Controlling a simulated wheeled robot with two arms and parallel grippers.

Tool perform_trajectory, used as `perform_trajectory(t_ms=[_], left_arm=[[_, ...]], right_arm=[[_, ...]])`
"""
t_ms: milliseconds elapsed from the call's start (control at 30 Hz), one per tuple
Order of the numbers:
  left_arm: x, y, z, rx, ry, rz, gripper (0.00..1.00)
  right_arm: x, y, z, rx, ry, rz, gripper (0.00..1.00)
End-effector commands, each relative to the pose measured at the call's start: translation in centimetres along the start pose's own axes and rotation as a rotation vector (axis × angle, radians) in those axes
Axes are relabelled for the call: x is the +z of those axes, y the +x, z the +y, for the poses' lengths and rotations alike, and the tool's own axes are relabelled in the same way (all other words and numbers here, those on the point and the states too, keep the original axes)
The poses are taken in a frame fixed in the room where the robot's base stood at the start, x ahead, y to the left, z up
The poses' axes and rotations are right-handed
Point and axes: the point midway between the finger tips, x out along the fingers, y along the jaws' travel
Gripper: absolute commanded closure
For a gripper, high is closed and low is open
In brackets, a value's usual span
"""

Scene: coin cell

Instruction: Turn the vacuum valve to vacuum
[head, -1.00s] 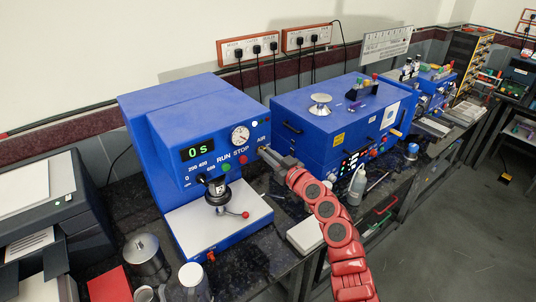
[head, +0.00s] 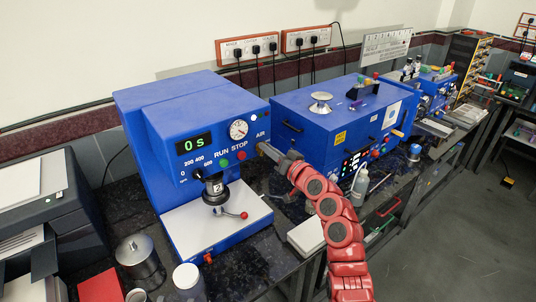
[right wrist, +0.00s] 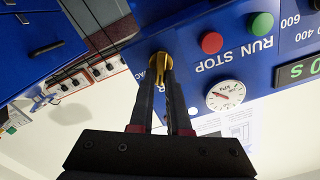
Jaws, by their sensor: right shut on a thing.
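The vacuum valve is a brass-coloured handle (right wrist: 160,64) on the blue front panel of the machine, shown upside down in the right wrist view. My right gripper (right wrist: 160,82) is shut on this handle, with its two dark fingers on either side of it. The letters of a "VAC" label show partly behind the fingers. In the head view my right gripper (head: 265,149) reaches the right edge of the blue machine (head: 185,115), just below the "AIR" label, and hides the valve. The exact angle of the handle is hard to tell. My left gripper is not in view.
A pressure dial (head: 239,129), a green RUN button and a red STOP button (right wrist: 212,42) sit close to the valve. A second blue machine (head: 335,125) stands close on the right. A bottle (head: 360,187) stands near my right arm.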

Motion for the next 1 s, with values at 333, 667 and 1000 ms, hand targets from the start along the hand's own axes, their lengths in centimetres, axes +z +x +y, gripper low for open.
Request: perform_trajectory(t_ms=[333, 667, 1000], left_arm=[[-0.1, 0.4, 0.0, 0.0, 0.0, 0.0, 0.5], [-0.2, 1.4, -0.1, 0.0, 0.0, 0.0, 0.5], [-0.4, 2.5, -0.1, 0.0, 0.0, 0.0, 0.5]], right_arm=[[-0.1, -0.1, 0.4, 0.001, 0.329, 0.0, 1.0], [0.0, -0.1, 0.7, 0.001, 0.643, -0.001, 1.0], [0.3, -0.1, 0.9, 0.001, 0.915, 0.0, 1.0]])
